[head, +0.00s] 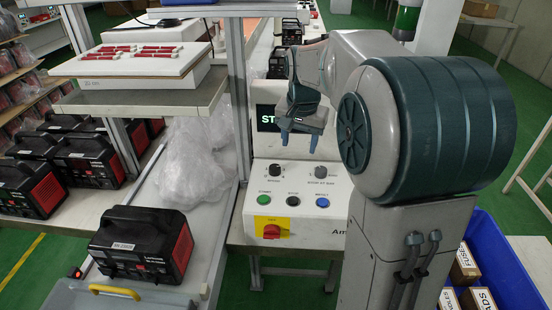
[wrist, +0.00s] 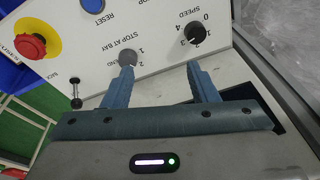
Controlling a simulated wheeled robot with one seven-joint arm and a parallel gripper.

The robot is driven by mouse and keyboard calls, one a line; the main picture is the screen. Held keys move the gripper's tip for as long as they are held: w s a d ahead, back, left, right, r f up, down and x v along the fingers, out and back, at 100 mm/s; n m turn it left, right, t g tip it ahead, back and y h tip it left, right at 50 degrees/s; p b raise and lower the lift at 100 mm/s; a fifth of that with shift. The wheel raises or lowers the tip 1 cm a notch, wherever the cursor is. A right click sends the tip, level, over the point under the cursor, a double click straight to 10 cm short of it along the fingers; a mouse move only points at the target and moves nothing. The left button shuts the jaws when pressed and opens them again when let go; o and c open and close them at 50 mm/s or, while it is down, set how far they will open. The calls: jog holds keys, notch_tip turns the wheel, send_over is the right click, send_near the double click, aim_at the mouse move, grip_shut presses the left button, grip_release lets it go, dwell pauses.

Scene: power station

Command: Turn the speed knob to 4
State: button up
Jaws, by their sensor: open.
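The speed knob (head: 275,169) is a small dark knob at the upper left of the white control panel (head: 246,215). In the wrist view, which shows the panel upside down, the speed knob (wrist: 196,34) is black, with SPEED and the numbers 0 to 4 around it. I cannot tell which number it points at. My gripper (head: 299,143) is open and empty, above the panel. Contact cannot be told.
Green (head: 264,199), black (head: 292,200) and blue (head: 322,202) buttons sit below the knobs. A red emergency stop (head: 271,231) on yellow is lower. A dark screen (head: 266,118) stands behind my gripper. A grey post (head: 238,90) rises left of the panel.

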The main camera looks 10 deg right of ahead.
aim_at(275, 167)
jog(key=w+a+f+n+p, duration=0.1)
jog(key=f+n, duration=0.2)
jog(key=w+a+f+n+t+y+p, duration=0.1)
jog(key=w+a+f+n, duration=0.1)
jog(key=f+n, duration=0.1)
jog(key=w+a+f+n+t+p, duration=0.1)
jog(key=w+f+n, duration=0.1)
jog(key=f+n, duration=0.1)
jog(key=shift+a+f+n+y, duration=0.15)
jog(key=shift+a+f, duration=0.05)
jog(key=shift+f, duration=0.25)
jog(key=shift+a+f+n+y, duration=0.15)
jog(key=shift+f, duration=0.25)
jog(key=c, duration=1)
